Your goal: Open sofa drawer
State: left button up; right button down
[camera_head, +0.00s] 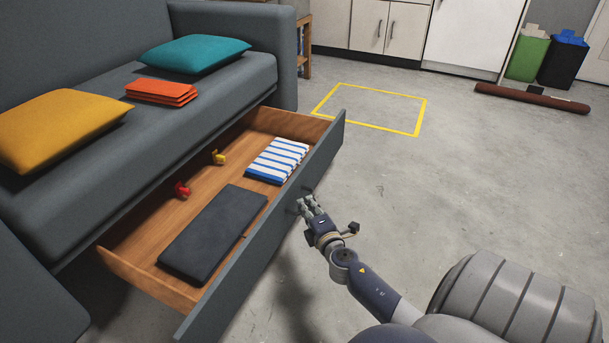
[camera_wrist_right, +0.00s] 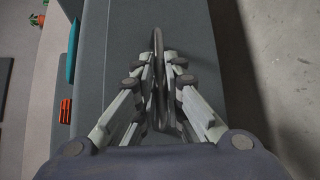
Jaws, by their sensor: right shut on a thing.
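The sofa drawer (camera_head: 332,148) is pulled well out from under the grey sofa (camera_head: 210,93). Its wooden inside holds a dark folded item (camera_head: 212,232), a blue-and-white striped cloth (camera_head: 277,160), and small red and yellow items at the back. My right gripper (camera_head: 306,203) is at the outer face of the drawer front, shut on the drawer handle. In the right wrist view the fingers close on the thin dark handle (camera_wrist_right: 158,75) standing out from the grey drawer front (camera_wrist_right: 185,25). My left gripper is not in view.
Yellow (camera_head: 58,128) and teal (camera_head: 195,54) cushions and folded orange cloths (camera_head: 161,91) lie on the sofa seat. A yellow floor outline (camera_head: 424,115) is beyond the drawer. A rolled brown mat (camera_head: 530,97) and bins stand far right. The floor right of the drawer is clear.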

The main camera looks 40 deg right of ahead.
jog(key=c, duration=1.7)
grip_release()
jog(key=shift+s, duration=0.1)
jog(key=v, duration=0.7)
jog(key=shift+s+a, duration=0.1)
jog(key=shift+s, duration=0.05)
